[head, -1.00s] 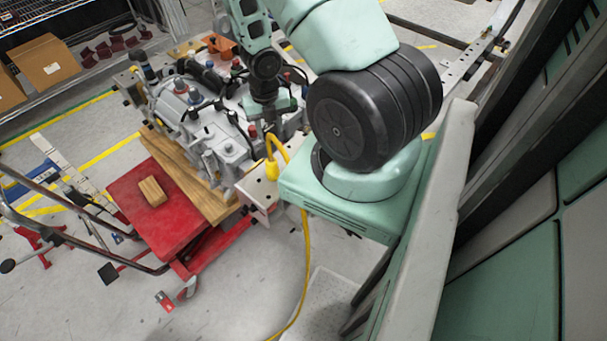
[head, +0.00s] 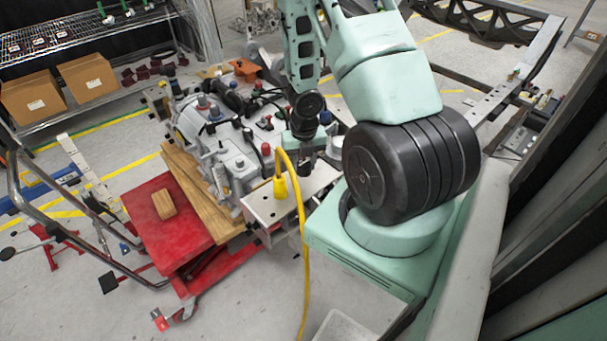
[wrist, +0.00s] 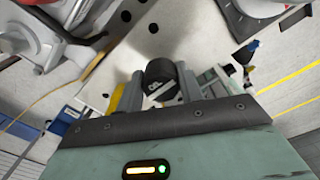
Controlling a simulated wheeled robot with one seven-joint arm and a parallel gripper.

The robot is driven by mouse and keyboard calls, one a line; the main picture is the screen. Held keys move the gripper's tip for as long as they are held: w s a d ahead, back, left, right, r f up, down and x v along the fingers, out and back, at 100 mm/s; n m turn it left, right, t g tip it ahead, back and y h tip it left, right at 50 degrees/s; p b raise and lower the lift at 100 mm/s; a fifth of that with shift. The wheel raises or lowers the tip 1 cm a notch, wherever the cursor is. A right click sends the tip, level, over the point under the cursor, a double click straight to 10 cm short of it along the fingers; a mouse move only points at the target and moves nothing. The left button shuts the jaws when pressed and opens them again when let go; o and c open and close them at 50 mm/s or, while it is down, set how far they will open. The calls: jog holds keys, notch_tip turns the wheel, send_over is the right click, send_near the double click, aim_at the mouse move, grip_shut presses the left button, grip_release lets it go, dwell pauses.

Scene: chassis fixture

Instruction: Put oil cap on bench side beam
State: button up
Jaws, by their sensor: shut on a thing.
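The black oil cap (wrist: 160,72) with white marking sits between my fingers in the wrist view. My gripper (wrist: 160,88) is shut on it. In the head view my gripper (head: 305,158) points down by the engine's right side, over the far part of the pale bench side beam (head: 285,203). The cap cannot be made out in the head view. The beam, with dark holes, shows as a pale surface beyond the cap in the wrist view (wrist: 205,28). Whether the cap touches it I cannot tell.
The grey engine (head: 225,155) stands on wooden boards left of my gripper. A red cart (head: 170,235) with a wooden block (head: 164,204) is at left. Cardboard boxes (head: 88,78) sit on a rack.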

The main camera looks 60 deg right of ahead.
aim_at(303, 170)
jog(key=shift+f+b, duration=0.9)
jog(key=shift+f, duration=0.55)
jog(key=shift+f, duration=0.15)
jog(key=o, duration=1.1)
notch_tip(303, 170, up, 12)
jog(key=p, duration=1)
jog(key=shift+r+p, duration=0.2)
jog(key=shift+p, duration=0.2)
